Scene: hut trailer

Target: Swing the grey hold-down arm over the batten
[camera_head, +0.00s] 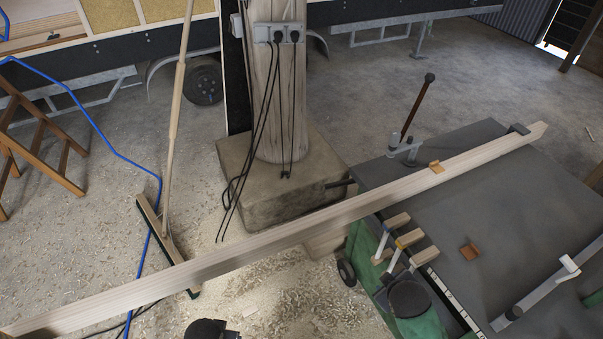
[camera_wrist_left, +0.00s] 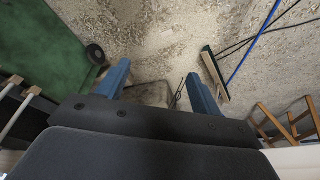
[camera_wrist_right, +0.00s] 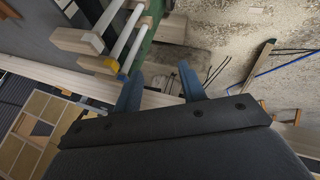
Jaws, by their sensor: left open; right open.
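The pale wooden batten (camera_head: 300,228) runs from the lower left to the upper right, its far end lying on the grey bench top (camera_head: 450,205). A grey clamp fitting, seemingly the hold-down arm (camera_head: 408,149), stands at the bench's back edge, beside the batten and not across it. A brown lever with a dark knob (camera_head: 429,78) rises from it. My left gripper (camera_wrist_left: 160,88) is open and empty; a dark part of it shows at the bottom of the head view. My right gripper (camera_wrist_right: 160,88) is open and empty near the bench's left end.
An orange-brown block (camera_head: 469,250) and a grey bar with a white handle (camera_head: 545,287) lie on the bench. A post on a concrete block (camera_head: 270,195), a broom (camera_head: 165,235) and a blue hose stand behind.

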